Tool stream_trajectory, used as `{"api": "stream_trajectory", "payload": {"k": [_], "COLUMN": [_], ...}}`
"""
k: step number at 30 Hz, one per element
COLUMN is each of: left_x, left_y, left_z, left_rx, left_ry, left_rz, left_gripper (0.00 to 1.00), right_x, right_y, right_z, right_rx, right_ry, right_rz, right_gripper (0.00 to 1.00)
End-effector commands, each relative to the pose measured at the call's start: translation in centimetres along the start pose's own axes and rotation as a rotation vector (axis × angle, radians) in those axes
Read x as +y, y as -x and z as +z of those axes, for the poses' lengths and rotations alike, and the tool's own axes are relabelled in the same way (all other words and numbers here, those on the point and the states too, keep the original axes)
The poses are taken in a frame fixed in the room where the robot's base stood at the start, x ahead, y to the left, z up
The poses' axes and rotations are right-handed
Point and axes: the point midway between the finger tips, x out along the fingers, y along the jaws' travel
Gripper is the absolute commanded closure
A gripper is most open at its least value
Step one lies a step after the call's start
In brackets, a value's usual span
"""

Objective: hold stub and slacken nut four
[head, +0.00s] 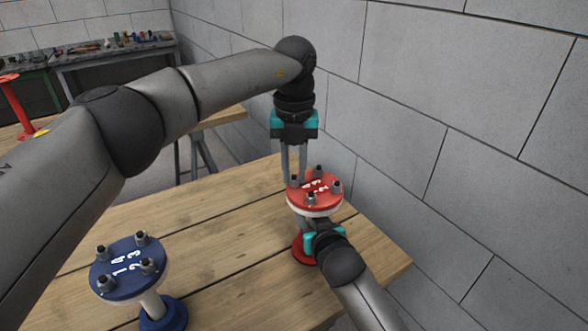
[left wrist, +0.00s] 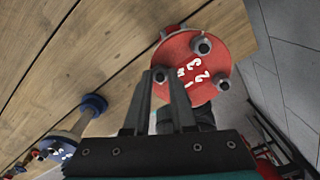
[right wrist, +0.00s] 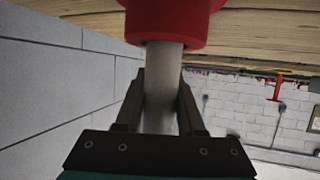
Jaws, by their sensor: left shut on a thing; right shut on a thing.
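The red stub has a round red flange (head: 314,190) with white numbers and several grey nuts on top. My left gripper (head: 294,178) points straight down at the flange's back-left nut (left wrist: 160,75), the one that appears to be beside the number 4, and is shut on it; the fingers partly hide this nut. My right gripper (right wrist: 160,95) is shut around the stub's grey pipe (right wrist: 163,60), below the flange. The stub stands upright on its red base (head: 303,249). The other nuts, such as one (left wrist: 222,84) at the flange edge, are clear of both grippers.
A blue stub (head: 128,268) with its own numbers and nuts stands on the wooden table (head: 225,235) at the front left. A block wall (head: 400,90) rises close behind and right. A bench with tools (head: 115,50) is at the far left. The table's middle is bare.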

Motion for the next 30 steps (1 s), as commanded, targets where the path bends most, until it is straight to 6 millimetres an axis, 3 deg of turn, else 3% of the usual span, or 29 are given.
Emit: {"api": "stream_trajectory", "payload": {"k": [15, 30], "left_x": [0.05, 0.07], "left_y": [0.0, 0.0], "left_z": [0.09, 0.1], "left_rx": [-0.003, -0.003], "left_ry": [0.438, 0.604], "left_rz": [-0.001, -0.001], "left_gripper": [1.0, 1.0], "right_x": [-0.11, -0.12], "right_y": [0.02, 0.02], "right_z": [0.16, 0.16], "right_rx": [-0.003, -0.003], "right_ry": [0.0, 0.0], "right_rz": [-0.002, -0.002], "right_gripper": [1.0, 1.0]}}
